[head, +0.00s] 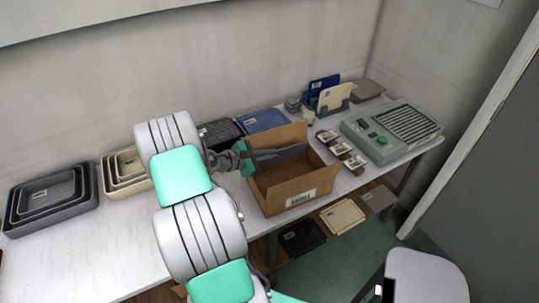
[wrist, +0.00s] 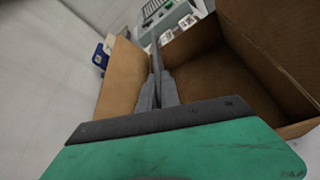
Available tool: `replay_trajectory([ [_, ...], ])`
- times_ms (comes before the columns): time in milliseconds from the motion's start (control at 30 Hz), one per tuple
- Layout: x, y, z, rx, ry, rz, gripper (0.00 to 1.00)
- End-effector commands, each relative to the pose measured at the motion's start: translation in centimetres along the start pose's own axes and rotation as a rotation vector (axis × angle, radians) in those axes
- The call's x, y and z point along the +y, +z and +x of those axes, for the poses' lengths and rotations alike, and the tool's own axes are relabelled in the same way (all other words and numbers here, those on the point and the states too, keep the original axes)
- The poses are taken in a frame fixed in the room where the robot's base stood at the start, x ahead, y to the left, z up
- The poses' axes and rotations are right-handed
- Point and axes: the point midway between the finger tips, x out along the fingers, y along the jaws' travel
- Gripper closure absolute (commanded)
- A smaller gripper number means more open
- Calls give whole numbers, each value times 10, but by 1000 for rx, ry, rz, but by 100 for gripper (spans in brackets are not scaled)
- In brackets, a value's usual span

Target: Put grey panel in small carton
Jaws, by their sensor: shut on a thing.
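The small carton (head: 273,201) is an open brown cardboard box on the white table, with a label on its front. In the wrist view the carton (wrist: 121,82) opens up ahead of and to the right of the fingers. My gripper (head: 254,156) is over the carton's left back part. Its fingers (wrist: 160,78) are closed together on the grey panel (head: 285,152), a thin dark grey plate seen nearly edge-on at the carton's opening. In the wrist view the panel (wrist: 155,52) is a narrow strip beyond the fingertips. I cannot tell how deep it sits.
Nested grey trays (head: 50,202) and cream trays (head: 122,172) stand at left. A blue tray (head: 263,121) is behind the carton. Small labelled packs (head: 341,150) and a grey-green machine (head: 375,140) are at right. A rack with blue and cream panels (head: 334,97) stands at the back.

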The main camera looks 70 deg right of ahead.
Motion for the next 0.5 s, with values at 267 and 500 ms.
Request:
replay_trajectory([
  [267,0,0,0,0,1,0,100],
  [500,-2,-5,2,0,0,0,100],
])
